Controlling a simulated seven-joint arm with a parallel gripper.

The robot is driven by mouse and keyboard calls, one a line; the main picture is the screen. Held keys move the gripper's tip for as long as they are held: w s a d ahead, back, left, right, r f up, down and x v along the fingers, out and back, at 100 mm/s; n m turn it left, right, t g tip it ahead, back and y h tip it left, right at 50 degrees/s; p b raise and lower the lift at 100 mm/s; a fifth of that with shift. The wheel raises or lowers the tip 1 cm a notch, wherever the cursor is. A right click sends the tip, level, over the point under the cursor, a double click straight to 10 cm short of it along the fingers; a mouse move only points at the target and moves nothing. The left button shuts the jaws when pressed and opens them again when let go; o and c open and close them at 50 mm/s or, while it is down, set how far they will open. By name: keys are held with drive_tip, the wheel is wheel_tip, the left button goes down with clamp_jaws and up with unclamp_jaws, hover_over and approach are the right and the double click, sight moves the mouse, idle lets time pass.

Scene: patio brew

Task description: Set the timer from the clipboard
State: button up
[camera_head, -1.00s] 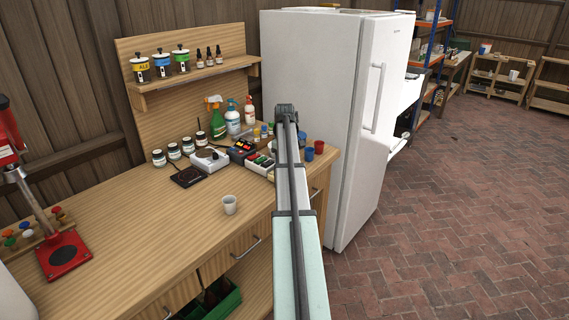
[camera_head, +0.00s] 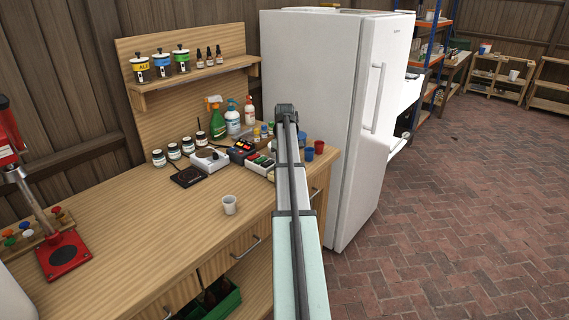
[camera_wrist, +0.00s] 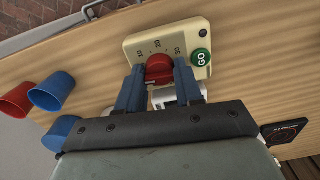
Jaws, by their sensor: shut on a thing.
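The timer (camera_wrist: 188,40) is a cream box in the wrist view, with a dial marked 10, 20 and 30, a red knob (camera_wrist: 159,68) and a green GO button (camera_wrist: 201,57). My gripper (camera_wrist: 160,76) has its two blue fingers on either side of the red knob and is shut on it. In the head view my arm hides the gripper and the timer. I cannot make out a clipboard in either view.
A red cup (camera_wrist: 18,98) and blue cups (camera_wrist: 52,92) stand left of the timer. A small black device (camera_wrist: 285,132) lies to the right.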

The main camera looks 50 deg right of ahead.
drive_tip(key=m, duration=0.5)
drive_tip(key=shift+m, duration=2)
drive_tip(key=o, duration=0.8)
drive_tip(key=shift+c, duration=0.2)
wheel_tip(320, 180, up, 14)
drive_tip(key=shift+f, duration=0.1)
